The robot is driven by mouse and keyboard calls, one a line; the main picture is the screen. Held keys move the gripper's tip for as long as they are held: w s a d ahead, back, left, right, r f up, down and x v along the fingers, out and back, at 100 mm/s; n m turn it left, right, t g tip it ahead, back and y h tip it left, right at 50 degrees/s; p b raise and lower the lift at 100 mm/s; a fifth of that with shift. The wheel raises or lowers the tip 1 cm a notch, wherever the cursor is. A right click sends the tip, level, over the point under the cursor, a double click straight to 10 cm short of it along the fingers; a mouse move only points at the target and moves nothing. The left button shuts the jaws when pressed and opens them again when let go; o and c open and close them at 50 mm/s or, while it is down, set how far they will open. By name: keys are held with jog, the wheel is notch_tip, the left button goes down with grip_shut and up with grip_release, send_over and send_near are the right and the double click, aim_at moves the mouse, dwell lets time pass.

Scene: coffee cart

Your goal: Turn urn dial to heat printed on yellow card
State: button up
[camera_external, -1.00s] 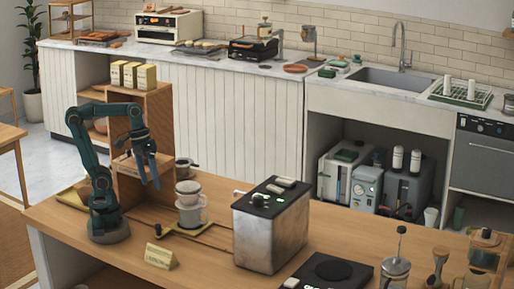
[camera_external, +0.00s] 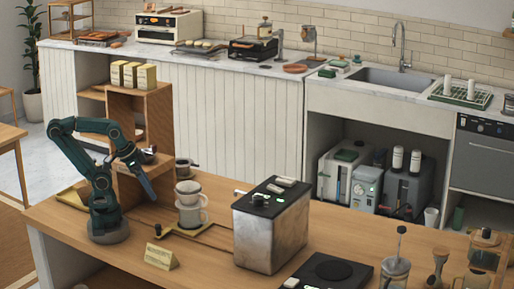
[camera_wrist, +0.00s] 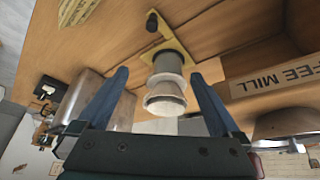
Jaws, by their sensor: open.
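The metal urn (camera_external: 268,232), a boxy steel body with a black top, stands mid-counter. Small pale and dark parts sit on its top; I cannot tell which is the dial or read its setting. The yellow card (camera_external: 160,256) stands folded on the counter to its left, its print too small to read; it also shows at the top left of the wrist view (camera_wrist: 76,10). My gripper (camera_external: 150,188) is open and empty above the counter, left of the urn and apart from it. In the wrist view its blue fingers (camera_wrist: 158,74) are spread, with the dripper beyond them.
A white dripper on a cup (camera_external: 190,205) stands between my gripper and the urn, by a brass strip with a black knob (camera_external: 158,230). A wooden shelf (camera_external: 152,115) rises behind my gripper. A black scale (camera_external: 330,272) lies right of the urn. The counter's front is mostly clear.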

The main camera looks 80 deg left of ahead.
aim_at(257, 200)
jog(key=c, duration=0.3)
jog(key=shift+w+r, duration=0.1)
jog(key=shift+w, duration=0.1)
jog(key=shift+c, duration=1)
jog(key=w+d+r+m+t+h, duration=0.25)
jog(key=w+r+t, duration=0.45)
jog(key=w, duration=0.4)
jog(key=w+d+r+m+t+h, duration=0.1)
jog(key=w+d+r+t, duration=0.3)
jog(key=w+r, duration=0.5)
jog(key=w+d+f+m+t+h, duration=0.1)
jog(key=w+d+f+m+h, duration=0.1)
jog(key=w+d+h, duration=0.45)
jog(key=d+f, duration=0.3)
jog(key=s+d+f+m+g, duration=0.1)
jog(key=d+f, duration=0.2)
jog(key=s+d+f+m+g, duration=0.1)
jog(key=d+f, duration=0.2)
jog(key=f, duration=0.1)
jog(key=shift+x, duration=2.5)
